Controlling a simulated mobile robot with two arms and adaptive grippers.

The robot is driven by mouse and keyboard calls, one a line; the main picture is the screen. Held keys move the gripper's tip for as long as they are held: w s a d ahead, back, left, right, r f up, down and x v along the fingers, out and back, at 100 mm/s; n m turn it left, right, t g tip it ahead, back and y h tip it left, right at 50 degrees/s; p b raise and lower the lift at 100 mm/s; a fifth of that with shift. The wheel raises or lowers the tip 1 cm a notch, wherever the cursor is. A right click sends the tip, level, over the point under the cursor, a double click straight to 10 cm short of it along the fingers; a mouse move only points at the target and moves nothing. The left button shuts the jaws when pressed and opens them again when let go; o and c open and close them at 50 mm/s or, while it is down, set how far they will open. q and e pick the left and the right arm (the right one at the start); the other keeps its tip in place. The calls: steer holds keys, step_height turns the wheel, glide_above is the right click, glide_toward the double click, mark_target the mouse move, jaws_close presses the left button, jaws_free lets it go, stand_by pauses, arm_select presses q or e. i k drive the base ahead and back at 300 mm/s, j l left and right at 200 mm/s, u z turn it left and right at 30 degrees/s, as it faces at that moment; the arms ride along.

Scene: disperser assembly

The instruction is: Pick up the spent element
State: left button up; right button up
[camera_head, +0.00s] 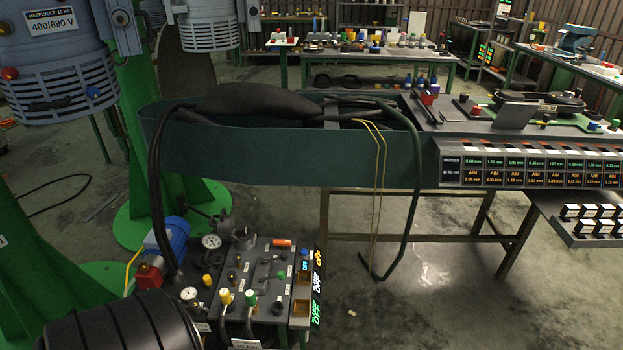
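I cannot pick out for sure which thing is the spent element. A dark ribbed cylinder (125,325) fills the bottom left corner. Neither of my grippers shows in the head view.
A green trough (285,158) holds a black bulky shape (250,100), with hoses hanging over its side. Large grey-blue motors (70,50) on green columns stand left. Floor below the bench is mostly open.

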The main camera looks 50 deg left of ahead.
mark_target(243, 235)
steer(key=i+l+z, duration=0.15)
steer(key=i, duration=0.3)
steer(key=i+z, duration=0.15)
steer(key=i, duration=0.3)
steer(key=i+u, duration=0.35)
steer(key=i+l+u, duration=0.1)
steer(key=u, duration=0.25)
steer(key=i+l+u, duration=0.15)
steer(key=u, duration=0.2)
steer(key=i+u, duration=0.15)
steer(key=u, duration=0.35)
steer(key=i+l+u, duration=0.1)
steer(key=u, duration=0.4)
steer(key=i+l+u, duration=0.1)
steer(key=u, duration=0.4)
steer(key=i+l+u, duration=0.1)
steer(key=u, duration=0.35)
steer(key=l+u, duration=0.25)
steer(key=u, duration=0.25)
steer(key=i+l, duration=0.05)
